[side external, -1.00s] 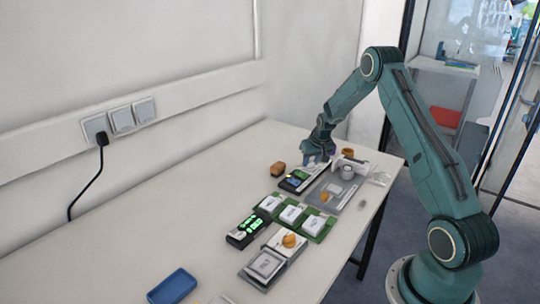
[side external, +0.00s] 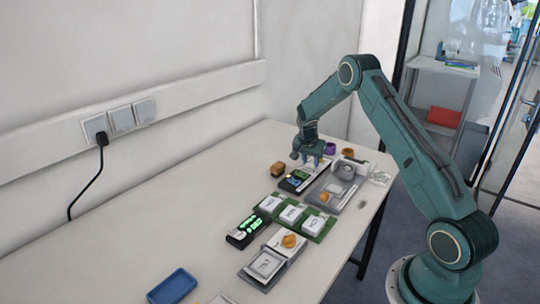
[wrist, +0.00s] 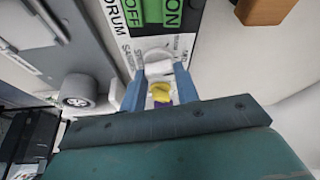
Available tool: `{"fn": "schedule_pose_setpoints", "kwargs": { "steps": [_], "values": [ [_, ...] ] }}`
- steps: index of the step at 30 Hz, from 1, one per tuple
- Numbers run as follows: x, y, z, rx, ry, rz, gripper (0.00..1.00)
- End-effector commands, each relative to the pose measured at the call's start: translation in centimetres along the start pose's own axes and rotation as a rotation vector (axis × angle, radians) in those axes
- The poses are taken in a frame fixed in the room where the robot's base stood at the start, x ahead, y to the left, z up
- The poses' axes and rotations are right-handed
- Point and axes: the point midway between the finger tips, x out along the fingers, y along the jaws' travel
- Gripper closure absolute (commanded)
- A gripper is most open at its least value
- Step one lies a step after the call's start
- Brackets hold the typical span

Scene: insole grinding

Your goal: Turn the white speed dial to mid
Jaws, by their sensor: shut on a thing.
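The white speed dial (wrist: 158,57) sits on the labelled control panel (wrist: 195,18) in the wrist view, with small lettering around it. My gripper (wrist: 159,70) has its two blue fingers either side of the dial and is shut on it. A yellow piece (wrist: 160,92) shows between the fingers, with a bit of purple below it; I cannot tell what they are. In the side view my gripper (side external: 311,160) is low over the far end of the control panel (side external: 296,183) and hides the dial. The dial's exact setting is not readable.
Green ON and OFF buttons (wrist: 160,10) are beside the dial. A brown block (side external: 278,169) stands left of the panel. A purple cup (side external: 330,149) and a grey machine (side external: 345,170) are to the right. Green pads with white tiles (side external: 291,214) lie nearer.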

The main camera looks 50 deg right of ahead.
Motion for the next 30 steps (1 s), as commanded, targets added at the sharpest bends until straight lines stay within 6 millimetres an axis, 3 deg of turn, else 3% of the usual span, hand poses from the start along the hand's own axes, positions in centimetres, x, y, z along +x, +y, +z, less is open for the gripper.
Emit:
{"fn": "schedule_pose_setpoints", "kwargs": {
  "steps": [9, 24, 25, 28, 30],
  "values": [
    [-0.05, -0.11, -0.05, 0.138, 0.001, 0.056, 0.92],
    [-0.05, -0.12, -0.06, 0.162, 0.0, 0.066, 0.92],
    [-0.05, -0.12, -0.05, 0.162, 0.0, 0.066, 0.67],
    [-0.04, -0.11, -0.05, 0.162, 0.0, 0.066, 0.48],
    [-0.03, -0.11, -0.05, 0.161, 0.0, 0.066, 0.47]
  ]
}}
